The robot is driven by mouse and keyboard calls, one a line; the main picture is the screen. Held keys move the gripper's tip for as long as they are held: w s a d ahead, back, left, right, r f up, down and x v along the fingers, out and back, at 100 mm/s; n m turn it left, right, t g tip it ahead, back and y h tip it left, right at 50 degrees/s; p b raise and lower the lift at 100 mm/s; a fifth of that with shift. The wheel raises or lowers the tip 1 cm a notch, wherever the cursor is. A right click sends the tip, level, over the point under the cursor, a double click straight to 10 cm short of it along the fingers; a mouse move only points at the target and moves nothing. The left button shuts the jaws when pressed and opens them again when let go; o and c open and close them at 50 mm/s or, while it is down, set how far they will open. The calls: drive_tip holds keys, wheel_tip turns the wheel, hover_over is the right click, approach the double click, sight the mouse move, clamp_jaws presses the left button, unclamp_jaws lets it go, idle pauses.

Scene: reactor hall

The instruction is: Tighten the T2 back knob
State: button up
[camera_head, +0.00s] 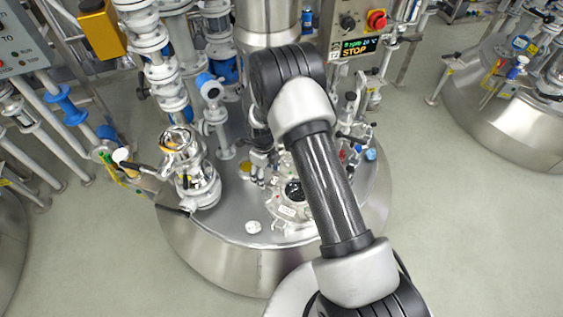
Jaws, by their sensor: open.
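The steel reactor vessel (237,225) stands in the middle of the view. A round hatch (288,212) with a dark centre and small fittings around its rim sits on its top. My arm crosses in front of the hatch's right side and hides part of it. My gripper (259,178) is small in view, pointing down just behind and left of the hatch, below my arm's far end. It is open, and no thing shows between its fingers. I cannot make out the T2 back knob; the back of the hatch is crowded and partly hidden by my gripper and arm.
A steel and white valve assembly (198,182) stands left of the hatch. White pipes with blue valves (210,88) rise behind it. A control box with a red knob (376,19) and a STOP display is at the back. Another vessel (500,115) stands right, with clear floor between.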

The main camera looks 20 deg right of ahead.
drive_tip(key=w+d+r+m+t+y+p, duration=0.1)
drive_tip(key=w+d+m+p, duration=0.15)
drive_tip(key=d+m, duration=0.65)
drive_tip(key=w+d+r+m+t+y+p, duration=0.1)
drive_tip(key=w+d+r+m+p, duration=0.15)
drive_tip(key=m, duration=1.15)
drive_tip(key=w+d+r+m+t+y+p, duration=0.1)
drive_tip(key=w+d+m+p, duration=0.15)
drive_tip(key=d+m, duration=0.65)
drive_tip(key=w+a+f+m+b, duration=0.1)
drive_tip(key=a+f+b, duration=0.1)
drive_tip(key=f, duration=0.3)
drive_tip(key=w+a+f+m+b, duration=0.1)
drive_tip(key=w+a+f+b, duration=0.1)
drive_tip(key=f, duration=0.4)
drive_tip(key=w+a+f+m+b, duration=0.1)
drive_tip(key=w+a+f+b, duration=0.1)
drive_tip(key=f, duration=0.3)
drive_tip(key=shift+a+f+b, duration=0.25)
drive_tip(key=shift+a+b, duration=0.4)
drive_tip(key=shift+b, duration=0.2)
drive_tip(key=shift+c, duration=0.2)
drive_tip(key=c, duration=1)
